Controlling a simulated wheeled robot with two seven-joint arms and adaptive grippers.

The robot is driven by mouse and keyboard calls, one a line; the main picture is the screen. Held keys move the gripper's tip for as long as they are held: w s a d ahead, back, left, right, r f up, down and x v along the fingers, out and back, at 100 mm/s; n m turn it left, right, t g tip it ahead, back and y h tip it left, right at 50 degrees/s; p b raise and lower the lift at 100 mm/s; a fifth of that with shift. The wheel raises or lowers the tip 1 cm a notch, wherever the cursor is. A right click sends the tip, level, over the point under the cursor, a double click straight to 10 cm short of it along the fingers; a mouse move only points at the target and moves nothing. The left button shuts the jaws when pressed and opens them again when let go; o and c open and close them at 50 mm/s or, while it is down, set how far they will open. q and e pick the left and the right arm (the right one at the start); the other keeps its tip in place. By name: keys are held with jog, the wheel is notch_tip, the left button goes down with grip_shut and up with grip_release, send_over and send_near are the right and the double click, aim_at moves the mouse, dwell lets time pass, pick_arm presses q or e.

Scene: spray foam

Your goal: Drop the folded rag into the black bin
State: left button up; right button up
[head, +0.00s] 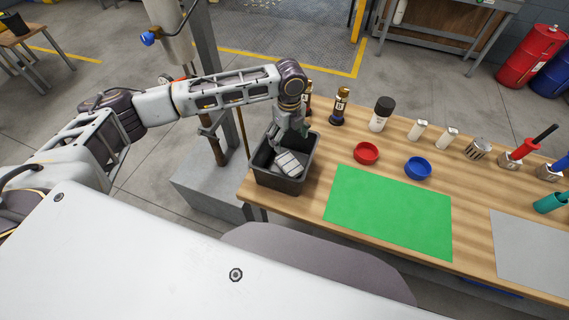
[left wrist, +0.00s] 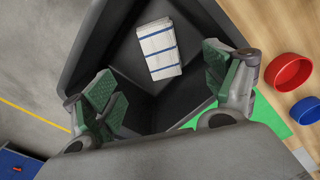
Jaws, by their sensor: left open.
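The folded rag (head: 289,163) is white with blue stripes and lies inside the black bin (head: 282,184). In the left wrist view the rag (left wrist: 158,48) rests in the bin (left wrist: 82,40), apart from the fingers. My left gripper (head: 291,133) is over the bin, pointing down. In the left wrist view its green-padded fingers (left wrist: 160,90) are spread wide with nothing between them. My right gripper is not in view.
The bin stands at the left end of the wooden table (head: 310,205). To its right are a red bowl (head: 366,153), a blue bowl (head: 418,168) and a green mat (head: 388,211). Bottles, including a black-capped can (head: 381,114), stand behind.

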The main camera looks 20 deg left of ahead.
pick_arm(q)
jog(key=shift+r, duration=0.15)
notch_tip(320, 180, up, 12)
dwell(0.8)
jog(key=shift+s+f, duration=0.1)
jog(key=shift+f, duration=0.15)
dwell(0.8)
